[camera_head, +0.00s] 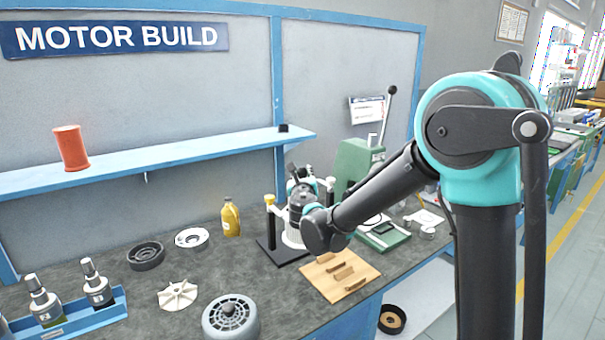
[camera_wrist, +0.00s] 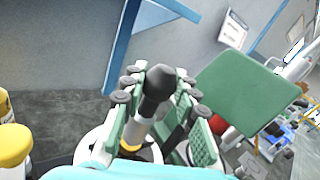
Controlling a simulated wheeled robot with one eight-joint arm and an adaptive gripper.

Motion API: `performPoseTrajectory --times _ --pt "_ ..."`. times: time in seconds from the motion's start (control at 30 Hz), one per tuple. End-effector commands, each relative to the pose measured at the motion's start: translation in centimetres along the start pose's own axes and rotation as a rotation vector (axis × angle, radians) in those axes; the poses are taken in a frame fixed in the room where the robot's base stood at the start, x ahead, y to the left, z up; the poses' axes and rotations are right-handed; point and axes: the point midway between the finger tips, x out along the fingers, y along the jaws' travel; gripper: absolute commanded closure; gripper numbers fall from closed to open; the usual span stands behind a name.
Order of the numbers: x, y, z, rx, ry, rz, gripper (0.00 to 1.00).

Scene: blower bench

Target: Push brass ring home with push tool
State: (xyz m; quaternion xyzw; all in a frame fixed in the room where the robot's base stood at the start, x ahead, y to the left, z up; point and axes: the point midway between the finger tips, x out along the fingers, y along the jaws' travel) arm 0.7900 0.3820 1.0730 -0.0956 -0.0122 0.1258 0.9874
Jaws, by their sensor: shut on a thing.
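My gripper (camera_wrist: 166,104) has green fingers with dark round joints, and they are shut on the push tool (camera_wrist: 155,88). The tool has a black rounded knob and a paler shaft and stands between the fingers in the wrist view. In the head view my gripper (camera_head: 301,185) is over a black-based stand (camera_head: 270,249) with a white round part (camera_head: 292,239) on it. A small brassy patch shows below the tool in the wrist view; I cannot tell if it is the brass ring. The tool's lower end is hidden by my gripper.
A yellow-capped post (camera_head: 270,201) rises beside my gripper. A green press (camera_head: 355,162) stands close behind on the right. A yellow bottle (camera_head: 231,218) is to the left, a wooden block tray (camera_head: 365,284) in front. Several motor parts lie at the front left.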

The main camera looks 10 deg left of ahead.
Motion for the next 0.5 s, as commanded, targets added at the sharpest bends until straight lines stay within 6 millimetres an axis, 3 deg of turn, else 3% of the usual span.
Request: performPoseTrajectory --times 0.5 --pt "0.04 0.13 -0.55 0.0 0.0 0.0 1.0"
